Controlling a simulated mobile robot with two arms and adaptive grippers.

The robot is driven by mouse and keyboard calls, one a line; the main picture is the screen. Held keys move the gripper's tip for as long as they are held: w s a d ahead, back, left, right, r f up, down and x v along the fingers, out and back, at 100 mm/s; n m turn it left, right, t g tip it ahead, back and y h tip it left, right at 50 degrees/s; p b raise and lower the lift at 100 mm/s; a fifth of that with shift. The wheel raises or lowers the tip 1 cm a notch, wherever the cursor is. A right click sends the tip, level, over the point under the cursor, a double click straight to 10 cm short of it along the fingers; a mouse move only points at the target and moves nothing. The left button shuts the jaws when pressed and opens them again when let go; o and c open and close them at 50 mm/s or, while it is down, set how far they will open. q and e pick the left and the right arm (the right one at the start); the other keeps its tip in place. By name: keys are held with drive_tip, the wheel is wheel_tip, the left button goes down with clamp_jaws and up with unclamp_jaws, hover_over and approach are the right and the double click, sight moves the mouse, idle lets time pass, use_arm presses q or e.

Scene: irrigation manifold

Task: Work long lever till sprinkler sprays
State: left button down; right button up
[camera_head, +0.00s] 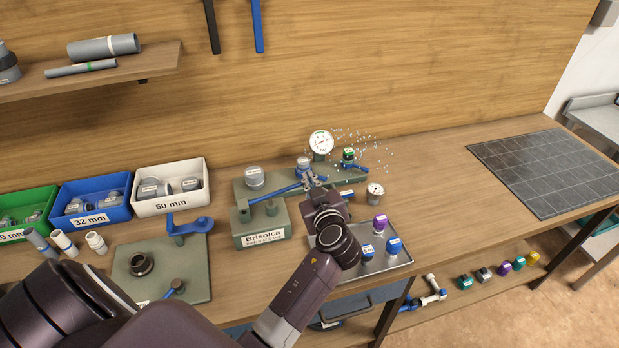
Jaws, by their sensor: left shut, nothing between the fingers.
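The long blue lever (278,192) lies nearly level over the green manifold block (262,228) labelled "Brisolca". My left gripper (311,178) is shut and empty at the lever's right end; I cannot tell whether it touches the lever. The sprinkler (348,155), with a dark and green head, stands at the right of the manifold's rear base. Pale blue droplets spread around it, mostly to its right. A round white gauge (321,142) stands behind my gripper. My left wrist hides part of the manifold's front. My right gripper is not in view.
A smaller gauge (375,191) stands right of the manifold. A metal tray (385,264) holds blue and purple caps. At left are a white fittings bin (171,206) and a green plate (196,278) with a blue handle. The bench's right side is mostly clear before a dark grid mat (545,170).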

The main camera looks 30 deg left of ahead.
use_arm(q)
wheel_tip(320, 180, down, 7)
drive_tip(key=d+m+g+b, duration=0.1)
drive_tip(key=m+b, duration=0.2)
drive_tip(key=b, duration=0.5)
drive_tip(key=shift+w+r+y, duration=0.15)
drive_tip(key=shift+w+y, duration=0.25)
drive_tip(key=shift+w, duration=0.05)
